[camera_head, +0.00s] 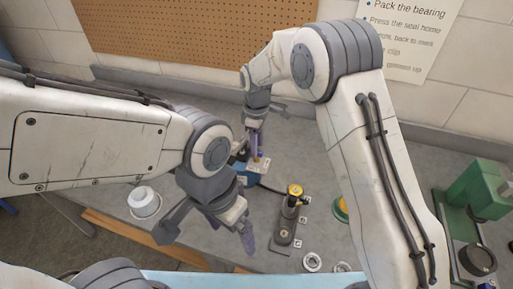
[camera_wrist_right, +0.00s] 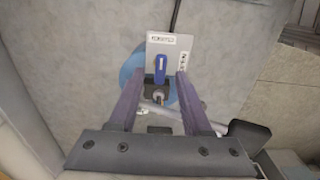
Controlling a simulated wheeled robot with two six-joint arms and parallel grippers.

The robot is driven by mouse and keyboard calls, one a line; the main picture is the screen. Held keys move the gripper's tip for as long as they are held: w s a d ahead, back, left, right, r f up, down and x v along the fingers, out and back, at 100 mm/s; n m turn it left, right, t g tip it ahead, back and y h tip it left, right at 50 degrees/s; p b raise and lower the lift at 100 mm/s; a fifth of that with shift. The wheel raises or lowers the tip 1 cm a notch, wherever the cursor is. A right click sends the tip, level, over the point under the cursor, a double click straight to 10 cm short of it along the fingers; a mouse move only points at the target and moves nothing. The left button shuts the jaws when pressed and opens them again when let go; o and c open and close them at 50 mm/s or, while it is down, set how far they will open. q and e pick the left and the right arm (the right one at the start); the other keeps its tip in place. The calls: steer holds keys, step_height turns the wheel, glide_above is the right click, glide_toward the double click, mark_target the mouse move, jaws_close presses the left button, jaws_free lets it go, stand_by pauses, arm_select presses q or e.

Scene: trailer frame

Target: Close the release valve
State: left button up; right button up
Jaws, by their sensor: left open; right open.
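In the right wrist view, a small blue lever (camera_wrist_right: 160,68) stands on a pale labelled plate (camera_wrist_right: 180,50), with a round blue body (camera_wrist_right: 131,66) behind it. I take this lever to be the release valve. It points along the plate, roughly up and down in that view. My right gripper (camera_wrist_right: 168,90) is open, its two purple fingers on either side of the lever, with no clear contact. In the head view, my right gripper (camera_head: 256,146) points down over the blue unit (camera_head: 250,176), partly hiding it. My left gripper (camera_head: 246,238) is open and empty near the bench's front edge.
A dark device with a yellow cap (camera_head: 295,190) stands right of the blue unit. A white cup (camera_head: 144,202) is at the left, metal rings (camera_head: 312,262) at the front, and a green machine (camera_head: 478,190) at the right. A pegboard (camera_head: 190,30) hangs behind.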

step_height(320, 180, up, 9)
steer(key=b, duration=0.1)
stand_by(0.5)
steer(key=s+r+m, duration=0.3)
steer(key=s, duration=1.1)
steer(key=s+d+f+m, duration=0.1)
steer(key=s+d+m, duration=0.1)
steer(key=s, duration=0.7)
steer(key=s+d+f+m+y, duration=0.1)
steer(key=s+d+f+m, duration=0.1)
steer(key=s, duration=0.7)
steer(key=shift+s+d+f, duration=0.15)
steer(key=shift+s+d, duration=0.05)
steer(key=shift+d, duration=0.35)
